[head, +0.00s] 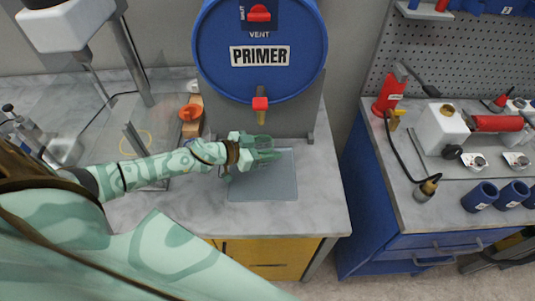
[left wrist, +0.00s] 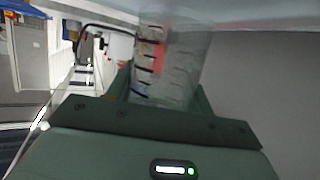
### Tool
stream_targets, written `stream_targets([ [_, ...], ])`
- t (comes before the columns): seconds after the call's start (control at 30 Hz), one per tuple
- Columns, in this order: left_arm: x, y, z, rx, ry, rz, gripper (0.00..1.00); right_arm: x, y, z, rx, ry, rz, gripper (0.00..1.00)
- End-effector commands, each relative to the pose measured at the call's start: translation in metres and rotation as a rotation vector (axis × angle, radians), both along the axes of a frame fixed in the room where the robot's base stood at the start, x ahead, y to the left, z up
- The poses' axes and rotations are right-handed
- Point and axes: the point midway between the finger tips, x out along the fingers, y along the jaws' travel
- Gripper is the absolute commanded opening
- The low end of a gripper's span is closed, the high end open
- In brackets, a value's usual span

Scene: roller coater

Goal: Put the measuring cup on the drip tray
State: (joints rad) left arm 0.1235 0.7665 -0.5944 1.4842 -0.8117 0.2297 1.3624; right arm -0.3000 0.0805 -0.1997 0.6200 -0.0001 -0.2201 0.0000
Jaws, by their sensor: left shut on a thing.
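The measuring cup (left wrist: 172,62) is clear with black graduation marks and shows in the left wrist view between my left gripper's fingers. My left gripper (head: 262,148) is shut on it. In the head view the clear cup is hard to make out at the fingers. The drip tray (head: 264,187) is a flat, pale blue-grey square on the marble counter, below the drum's tap. My left gripper is over the tray's back left part; I cannot tell whether the cup touches it. My right gripper is not in view.
The blue PRIMER drum (head: 258,80) stands behind the tray, with its red-handled tap (head: 260,106) hanging close above my left gripper. An orange item (head: 190,112) and a clear panel are at the left. A blue tool bench (head: 400,215) stands at the right across a gap.

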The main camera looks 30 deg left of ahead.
Motion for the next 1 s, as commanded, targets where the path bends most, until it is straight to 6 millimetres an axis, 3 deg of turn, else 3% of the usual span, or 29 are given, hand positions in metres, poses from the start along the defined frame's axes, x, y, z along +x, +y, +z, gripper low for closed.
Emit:
stream_targets([
  [0.03,-0.002,-0.001,-0.016,-0.003,0.006,0.001,0.3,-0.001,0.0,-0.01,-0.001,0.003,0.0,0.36],
  [0.1,-0.001,-0.001,-0.022,-0.002,0.004,0.001,0.3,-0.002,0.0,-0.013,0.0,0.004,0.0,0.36],
  [0.47,-0.001,0.0,-0.023,0.0,0.002,-0.001,0.3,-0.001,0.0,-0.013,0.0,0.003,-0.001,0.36],
  [0.5,-0.001,0.0,-0.022,0.001,0.002,-0.001,0.63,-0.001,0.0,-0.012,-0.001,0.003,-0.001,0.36],
  [0.53,-0.001,0.0,-0.022,0.001,0.002,-0.001,0.71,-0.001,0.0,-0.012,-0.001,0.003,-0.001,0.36],
  [0.87,-0.001,0.0,-0.019,0.001,0.002,-0.001,0.74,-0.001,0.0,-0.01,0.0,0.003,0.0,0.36],
  [1.0,-0.015,0.009,-0.014,0.001,0.005,0.001,0.74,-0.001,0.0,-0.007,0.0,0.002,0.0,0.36],
])
